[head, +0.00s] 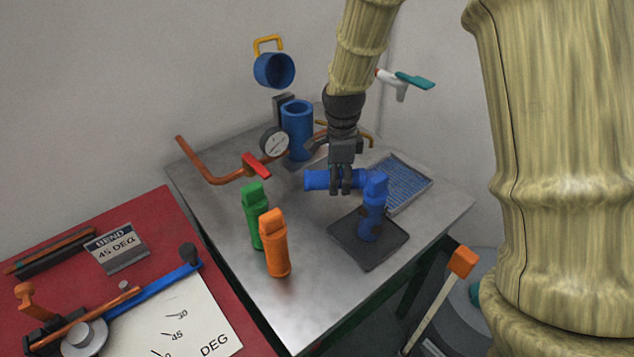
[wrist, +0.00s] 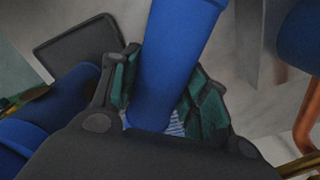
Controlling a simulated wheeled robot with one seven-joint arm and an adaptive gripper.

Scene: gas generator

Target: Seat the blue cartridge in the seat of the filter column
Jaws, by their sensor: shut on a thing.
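My gripper (head: 341,188) is shut on a plain blue cartridge (head: 318,180), held about level above the table. In the wrist view the cartridge (wrist: 172,60) lies between the green finger pads of my gripper (wrist: 158,90). The filter column (head: 297,132) is a blue, open-topped cylinder at the back of the table, apart from the held cartridge. Its seat inside is hidden. A blue cup-like cap (head: 273,70) with a yellow handle is up near the wall above it. Another blue cartridge (head: 374,205), with dark patches, stands on a black tray (head: 361,253).
A green cartridge (head: 252,215) and an orange cartridge (head: 274,245) stand at the table's front left. A copper pipe (head: 215,178) with a red handle (head: 256,166) and a gauge (head: 274,143) lie left of the column. A blue-mesh tray (head: 410,183) lies at right.

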